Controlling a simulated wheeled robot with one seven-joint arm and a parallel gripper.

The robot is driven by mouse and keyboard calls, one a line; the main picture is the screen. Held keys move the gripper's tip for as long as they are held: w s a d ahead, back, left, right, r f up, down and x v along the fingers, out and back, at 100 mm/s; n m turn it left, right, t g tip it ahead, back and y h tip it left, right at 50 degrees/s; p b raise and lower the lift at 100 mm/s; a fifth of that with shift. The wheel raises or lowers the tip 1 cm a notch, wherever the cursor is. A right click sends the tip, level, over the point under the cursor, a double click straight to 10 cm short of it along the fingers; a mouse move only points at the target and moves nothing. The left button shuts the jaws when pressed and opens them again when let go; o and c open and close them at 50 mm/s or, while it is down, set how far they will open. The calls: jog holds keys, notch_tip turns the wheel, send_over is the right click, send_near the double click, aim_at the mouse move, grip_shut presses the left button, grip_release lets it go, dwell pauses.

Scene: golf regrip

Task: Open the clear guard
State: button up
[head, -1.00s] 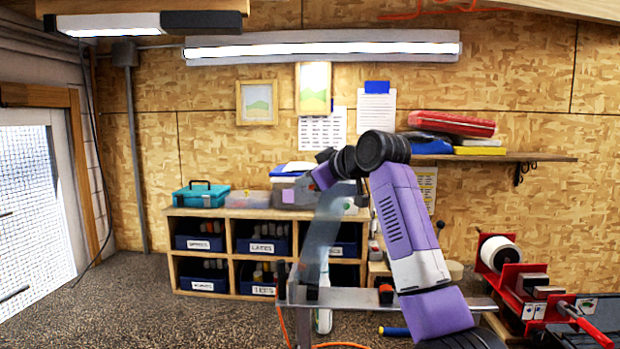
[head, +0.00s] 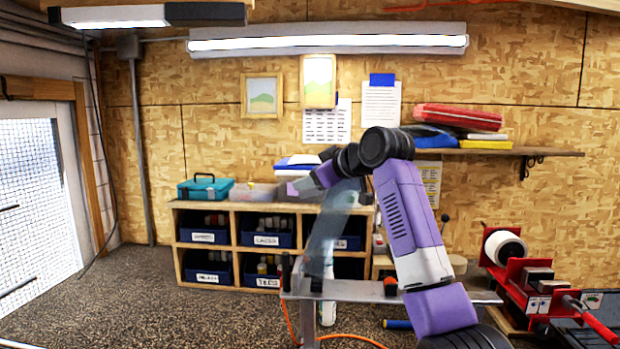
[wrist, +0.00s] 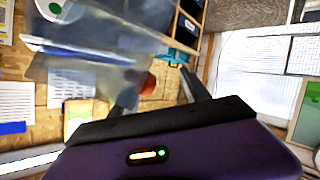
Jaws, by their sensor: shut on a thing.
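The clear guard (head: 325,238) is a see-through, bluish panel standing above the metal bench arm (head: 350,291). It leans to the right from its foot at the bench's left end. My gripper (head: 294,188) is up at the guard's upper part, pointing left. In the wrist view, the guard (wrist: 90,65) spreads as a blurred clear sheet at the upper left. My gripper (wrist: 160,90) shows there with dark fingers, shut on the guard. The exact contact is hard to see. A small orange-red thing (wrist: 148,84) shows between the fingers; I cannot tell what it is.
A wooden cubby shelf (head: 268,243) with labelled blue bins stands behind the guard. A red machine with a white roll (head: 505,248) stands at the right. An orange cord (head: 350,337) lies low beneath the bench arm. Speckled floor is free at the left.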

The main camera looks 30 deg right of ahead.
jog(key=b+v, duration=0.2)
jog(key=v, duration=0.5)
jog(key=shift+s+r, duration=0.2)
jog(key=shift+s, duration=0.1)
jog(key=shift+a, duration=0.1)
